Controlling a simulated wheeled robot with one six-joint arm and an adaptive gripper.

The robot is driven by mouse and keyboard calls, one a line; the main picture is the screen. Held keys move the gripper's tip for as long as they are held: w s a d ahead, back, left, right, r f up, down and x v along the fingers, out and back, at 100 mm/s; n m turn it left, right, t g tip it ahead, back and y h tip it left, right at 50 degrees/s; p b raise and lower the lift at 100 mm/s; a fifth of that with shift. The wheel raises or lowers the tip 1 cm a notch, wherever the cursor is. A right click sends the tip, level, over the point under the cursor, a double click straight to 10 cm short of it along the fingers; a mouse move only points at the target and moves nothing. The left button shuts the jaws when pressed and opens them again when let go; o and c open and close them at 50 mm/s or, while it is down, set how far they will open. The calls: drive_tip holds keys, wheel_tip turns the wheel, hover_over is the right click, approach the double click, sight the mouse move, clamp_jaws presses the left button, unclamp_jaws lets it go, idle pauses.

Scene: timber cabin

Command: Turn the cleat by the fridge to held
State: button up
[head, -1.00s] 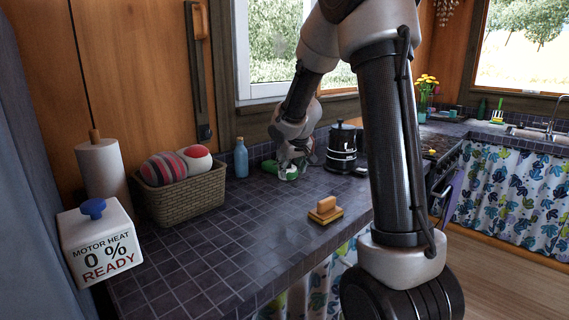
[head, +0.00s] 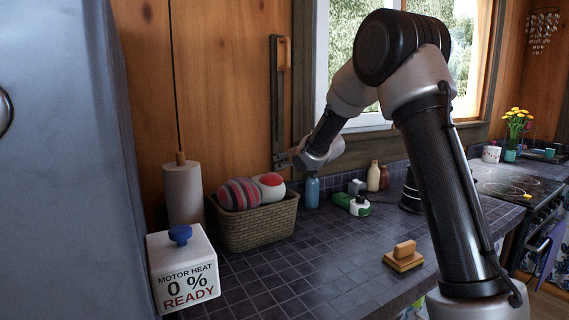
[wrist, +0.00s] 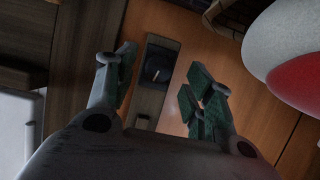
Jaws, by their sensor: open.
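A dark metal strip (head: 277,105) runs vertically on the timber wall, with an orange wooden handle (head: 284,54) at its top. At its lower end is a small dark fitting, which I take for the cleat; my gripper (head: 286,158) is in front of it in the head view and largely hides it. In the wrist view, the dark cleat (wrist: 160,58) with a pale mark lies between the fingertips of my open gripper (wrist: 160,72). I cannot tell whether the fingers touch it. The fridge (head: 65,150) stands at the left.
A blue bottle (head: 312,190) and a green-and-white object (head: 352,203) are close by.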

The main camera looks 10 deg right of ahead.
drive_tip(key=shift+x, duration=1.1)
drive_tip(key=c, duration=1)
drive_tip(key=shift+n+t+h, duration=0.3)
drive_tip(key=shift+n+h, duration=0.4)
drive_tip(key=shift+n, duration=0.3)
drive_tip(key=o, duration=1)
